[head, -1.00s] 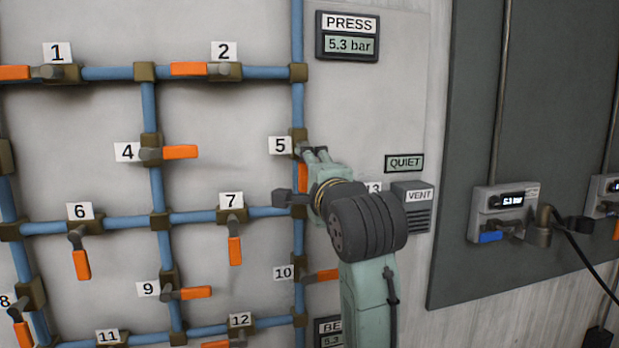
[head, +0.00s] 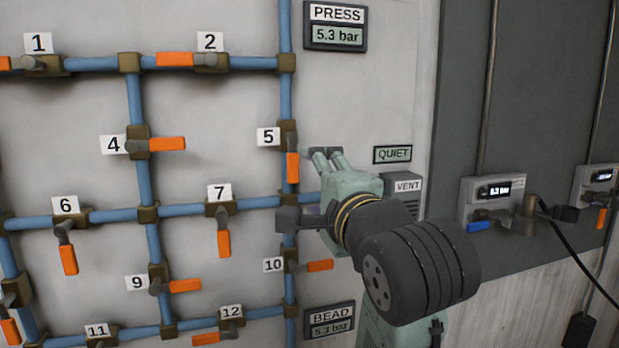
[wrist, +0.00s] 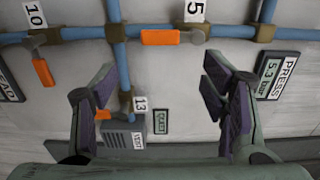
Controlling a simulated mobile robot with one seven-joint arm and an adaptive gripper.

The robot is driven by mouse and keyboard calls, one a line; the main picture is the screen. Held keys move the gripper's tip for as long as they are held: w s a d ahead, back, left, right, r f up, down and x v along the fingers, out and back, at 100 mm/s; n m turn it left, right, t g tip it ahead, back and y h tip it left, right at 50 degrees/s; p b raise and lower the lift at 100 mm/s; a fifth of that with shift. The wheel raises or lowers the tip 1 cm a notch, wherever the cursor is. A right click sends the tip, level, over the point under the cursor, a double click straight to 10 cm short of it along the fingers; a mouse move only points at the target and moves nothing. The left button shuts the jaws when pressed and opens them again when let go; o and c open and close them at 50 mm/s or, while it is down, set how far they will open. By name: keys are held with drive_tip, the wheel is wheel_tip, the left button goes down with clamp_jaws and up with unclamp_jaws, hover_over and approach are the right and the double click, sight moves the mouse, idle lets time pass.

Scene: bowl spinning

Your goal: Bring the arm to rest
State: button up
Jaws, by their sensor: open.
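My gripper (head: 322,156) is in front of the pipe wall, just right of valve 5 (head: 292,166). In the wrist view my gripper (wrist: 165,95) is open, its two fingers wide apart with nothing between them. The orange handle of valve 5 (wrist: 172,37) lies beyond the fingertips and apart from them. In the head view that handle hangs straight down along the vertical pipe. My wrist and forearm hide part of the wall, including valve 13, which shows in the wrist view (wrist: 126,104).
Blue pipes (head: 146,190) with several numbered orange-handled valves cover the wall to the left. The PRESS display (head: 336,26) reads 5.3 bar. A grey panel with gauge units (head: 492,200) and a black cable stands further right.

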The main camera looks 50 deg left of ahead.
drive_tip(key=shift+s+d, duration=0.15)
drive_tip(key=shift+d, duration=0.2)
idle(0.4)
